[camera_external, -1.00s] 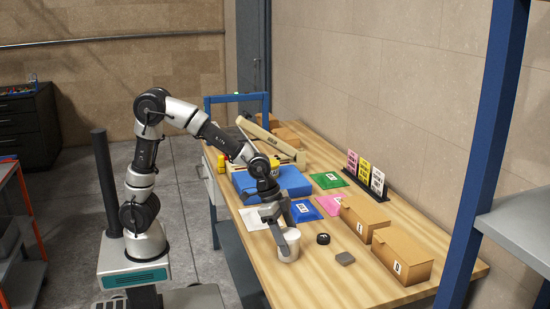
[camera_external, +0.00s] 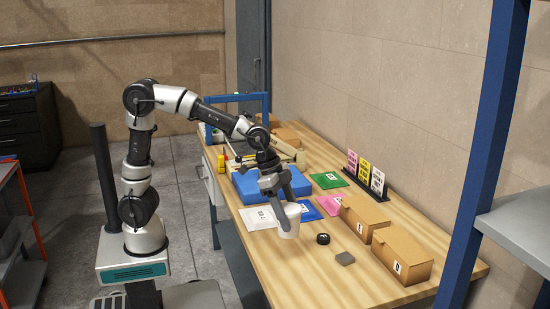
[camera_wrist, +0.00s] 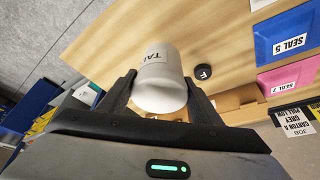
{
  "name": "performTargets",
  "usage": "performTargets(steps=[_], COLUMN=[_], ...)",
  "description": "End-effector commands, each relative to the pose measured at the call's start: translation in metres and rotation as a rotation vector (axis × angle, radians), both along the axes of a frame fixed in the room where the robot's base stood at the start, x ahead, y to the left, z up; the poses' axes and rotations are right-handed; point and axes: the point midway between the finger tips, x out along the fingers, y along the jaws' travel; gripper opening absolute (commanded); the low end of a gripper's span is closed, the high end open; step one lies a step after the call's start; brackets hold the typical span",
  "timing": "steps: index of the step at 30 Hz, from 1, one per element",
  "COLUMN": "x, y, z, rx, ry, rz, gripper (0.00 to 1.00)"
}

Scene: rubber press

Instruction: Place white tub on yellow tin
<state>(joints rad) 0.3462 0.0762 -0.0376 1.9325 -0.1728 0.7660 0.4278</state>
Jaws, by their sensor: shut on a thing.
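The white tub (camera_external: 290,222) is between the fingers of my gripper (camera_external: 283,215), over the near part of the wooden bench. In the wrist view, the tub (camera_wrist: 160,85) has dark lettering on its side, and my gripper (camera_wrist: 160,95) is shut on it with one finger on each side. It appears raised off the bench top. A small yellow object (camera_external: 221,162) stands at the bench's far left edge; I cannot tell whether it is the yellow tin. My arm covers part of the area behind the blue block.
A blue block (camera_external: 245,185) and white sheet (camera_external: 258,218) lie beyond the tub. A black disc (camera_external: 323,239) and grey piece (camera_external: 345,258) lie to its right. Cardboard boxes (camera_external: 404,255), coloured packets (camera_external: 328,180) and a card stand (camera_external: 366,180) line the wall side.

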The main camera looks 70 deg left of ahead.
Motion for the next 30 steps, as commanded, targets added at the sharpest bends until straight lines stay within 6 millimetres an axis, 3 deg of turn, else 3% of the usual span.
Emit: performTargets(steps=[8, 13, 17, 21, 30], x=[0.004, 0.030, 0.062, 0.091, 0.117], y=[0.004, 0.040, 0.094, 0.163, 0.319], z=[0.013, 0.026, 0.041, 0.058, 0.092], rx=[-0.001, 0.000, 0.001, 0.001, 0.001], ry=[-0.001, -0.002, -0.001, -0.002, -0.003], rz=[0.015, 0.146, 0.329, 0.546, 0.997], gripper=[0.24, 0.24, 0.24, 0.24, 0.24])
